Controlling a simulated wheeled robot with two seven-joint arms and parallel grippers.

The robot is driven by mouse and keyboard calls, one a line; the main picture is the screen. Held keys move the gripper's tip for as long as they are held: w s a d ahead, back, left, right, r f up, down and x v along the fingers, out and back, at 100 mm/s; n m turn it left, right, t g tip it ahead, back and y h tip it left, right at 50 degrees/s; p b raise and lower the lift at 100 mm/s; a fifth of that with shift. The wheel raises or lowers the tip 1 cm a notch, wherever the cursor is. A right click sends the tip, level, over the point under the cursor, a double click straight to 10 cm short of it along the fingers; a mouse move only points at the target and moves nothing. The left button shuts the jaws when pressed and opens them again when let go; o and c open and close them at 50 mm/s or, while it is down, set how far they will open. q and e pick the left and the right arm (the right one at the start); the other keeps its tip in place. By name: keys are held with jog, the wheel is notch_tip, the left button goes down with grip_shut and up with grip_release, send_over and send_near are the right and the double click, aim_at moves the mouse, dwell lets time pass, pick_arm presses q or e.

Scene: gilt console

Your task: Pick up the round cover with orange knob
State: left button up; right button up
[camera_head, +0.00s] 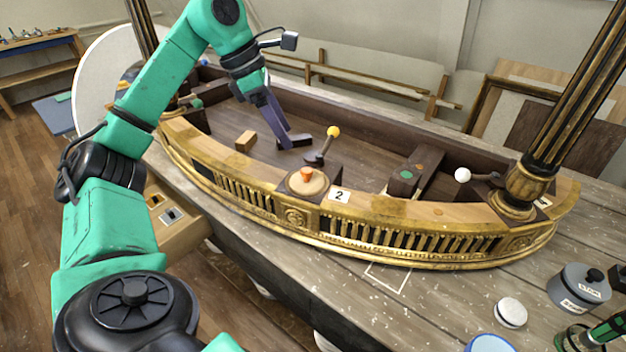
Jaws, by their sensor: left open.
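The round cover (308,182) is a light wooden disc with an orange knob (307,173) on top. It sits on the front rim of the gilt console (420,216), beside a white label marked 2. My left gripper (291,140) hangs inside the console, behind and slightly left of the cover, pointing down. It is open and apart from the cover. Its fingers are partly seen against the dark interior.
A lever with a yellow ball (333,131) rises just behind the cover. A small wooden block (245,141) lies left of my gripper. A white-ball lever (462,175) and a gilt column (570,110) stand at right. Grey lidded pot (577,289) and white disc (510,313) are front right.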

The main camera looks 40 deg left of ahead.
aim_at(306, 170)
pick_arm(q)
jog(key=x, duration=0.2)
jog(key=s+x, duration=0.1)
jog(key=x, duration=0.1)
jog(key=shift+f, duration=0.1)
jog(key=x, duration=0.3)
jog(key=w+x, duration=0.1)
jog(key=x, duration=0.1)
jog(key=shift+w+d+f, duration=0.1)
jog(key=shift+d+f, duration=0.05)
jog(key=shift+f, duration=0.05)
jog(key=shift+d+f, duration=0.1)
jog(key=shift+f, duration=0.25)
grip_shut()
pick_arm(e)
jog(key=shift+s+f, duration=0.3)
jog(key=shift+s, duration=0.4)
